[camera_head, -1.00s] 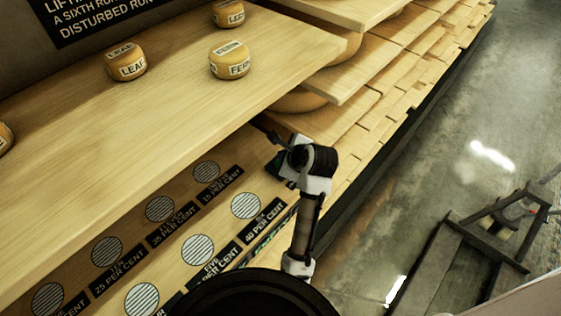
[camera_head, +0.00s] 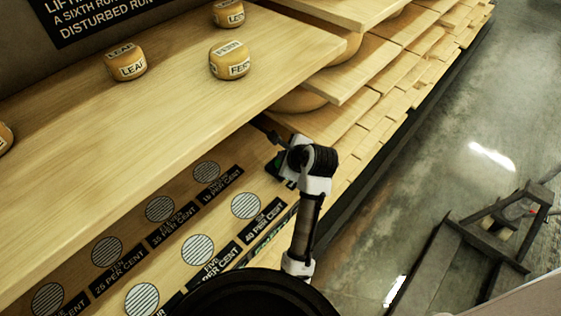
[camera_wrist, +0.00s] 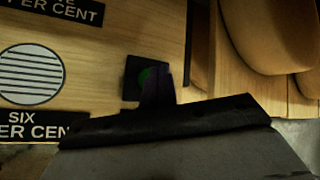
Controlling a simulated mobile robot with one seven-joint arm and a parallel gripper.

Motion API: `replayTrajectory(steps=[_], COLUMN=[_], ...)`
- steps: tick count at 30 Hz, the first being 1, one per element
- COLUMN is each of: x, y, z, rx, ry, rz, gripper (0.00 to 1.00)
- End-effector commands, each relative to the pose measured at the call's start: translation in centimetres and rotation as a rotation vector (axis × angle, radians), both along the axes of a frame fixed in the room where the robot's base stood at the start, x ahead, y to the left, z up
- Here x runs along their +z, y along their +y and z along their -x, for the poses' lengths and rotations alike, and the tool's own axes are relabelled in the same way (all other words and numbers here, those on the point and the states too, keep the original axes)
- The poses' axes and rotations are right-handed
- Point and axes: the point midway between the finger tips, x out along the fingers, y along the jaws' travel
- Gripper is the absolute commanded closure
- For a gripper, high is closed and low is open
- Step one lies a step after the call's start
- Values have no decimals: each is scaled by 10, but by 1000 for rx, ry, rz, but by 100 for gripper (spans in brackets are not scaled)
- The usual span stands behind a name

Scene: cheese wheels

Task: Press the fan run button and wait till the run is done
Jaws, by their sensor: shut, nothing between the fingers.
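My shut gripper (camera_wrist: 158,76) is right at the plate and covers much of the button. I cannot tell whether the fingertips touch it or whether it is pushed in.
Striped round discs (camera_head: 246,206) with black per cent labels lie on the lower board. Small labelled cheeses (camera_head: 230,60) stand on the upper shelf (camera_head: 180,110), which overhangs beside my arm. Larger cheese wheels (camera_wrist: 255,35) are close right of my gripper. A dark stand (camera_head: 480,250) is on the floor.

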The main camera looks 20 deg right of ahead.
Motion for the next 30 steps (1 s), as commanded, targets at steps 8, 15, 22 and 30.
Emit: replayTrajectory(steps=[8,15,22,30], x=[-8,-8,-9,-13], y=[0,0,0,0], z=[0,0,0,0], rx=[-1,-1,1,1], ry=[2,1,1,1], rz=[-1,0,0,0], gripper=[100,100,100,100])
